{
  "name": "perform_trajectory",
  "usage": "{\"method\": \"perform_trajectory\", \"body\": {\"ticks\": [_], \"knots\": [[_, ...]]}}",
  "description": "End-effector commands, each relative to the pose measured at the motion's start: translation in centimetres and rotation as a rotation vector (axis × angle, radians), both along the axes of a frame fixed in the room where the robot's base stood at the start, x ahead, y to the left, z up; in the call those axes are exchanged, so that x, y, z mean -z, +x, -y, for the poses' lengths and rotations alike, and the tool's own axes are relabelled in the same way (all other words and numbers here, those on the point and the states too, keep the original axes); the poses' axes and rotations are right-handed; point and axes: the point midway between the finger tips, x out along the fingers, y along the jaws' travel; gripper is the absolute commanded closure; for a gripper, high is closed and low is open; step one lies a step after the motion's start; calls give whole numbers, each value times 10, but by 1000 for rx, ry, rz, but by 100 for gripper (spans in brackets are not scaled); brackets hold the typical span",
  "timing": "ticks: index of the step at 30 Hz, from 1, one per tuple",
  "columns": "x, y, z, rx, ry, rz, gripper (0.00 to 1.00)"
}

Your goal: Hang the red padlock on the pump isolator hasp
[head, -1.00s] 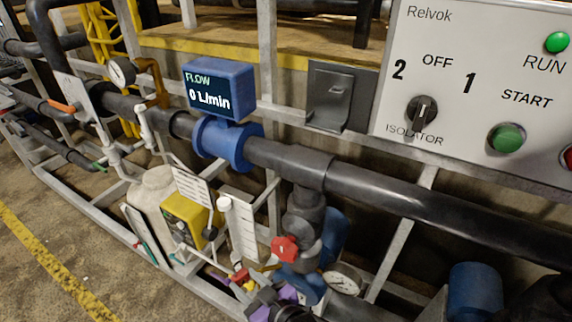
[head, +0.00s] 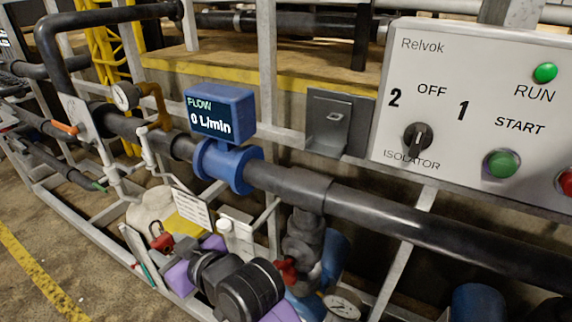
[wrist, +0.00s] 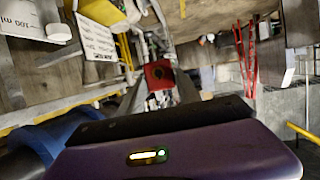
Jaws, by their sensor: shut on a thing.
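The red padlock (head: 162,243) is held at the end of my arm, at lower left in the head view, in front of the white container. In the wrist view the padlock's red body (wrist: 158,73) shows between the fingers; its shackle is not clear. My gripper (head: 160,241) is shut on it. A grey metal bracket (head: 334,118) with a slotted, projecting tab, which looks like the hasp, sits left of the isolator panel, up and right of the padlock and well apart from it. The isolator knob (head: 417,136) points up, toward OFF.
The Relvok panel (head: 480,100) fills the upper right. A blue flow meter (head: 221,113) reads 0 L/min above the thick dark pipe (head: 400,215). A red valve handle (head: 287,270) and a gauge (head: 342,303) lie right of my arm. Floor is open at far left.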

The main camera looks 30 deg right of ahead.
Motion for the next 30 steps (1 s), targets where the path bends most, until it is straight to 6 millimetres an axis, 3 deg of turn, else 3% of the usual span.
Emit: {"method": "perform_trajectory", "body": {"ticks": [1, 8, 12, 18, 25, 30], "knots": [[-16, 2, -13, -11, 3, 7, 93], [-77, 5, -55, -21, 6, 7, 93], [-123, 3, -80, -10, 9, 6, 93], [-189, -2, -100, 53, 10, 4, 93], [-261, -15, -94, 208, 11, 0, 93], [-296, -29, -65, 378, 9, -1, 93]]}}
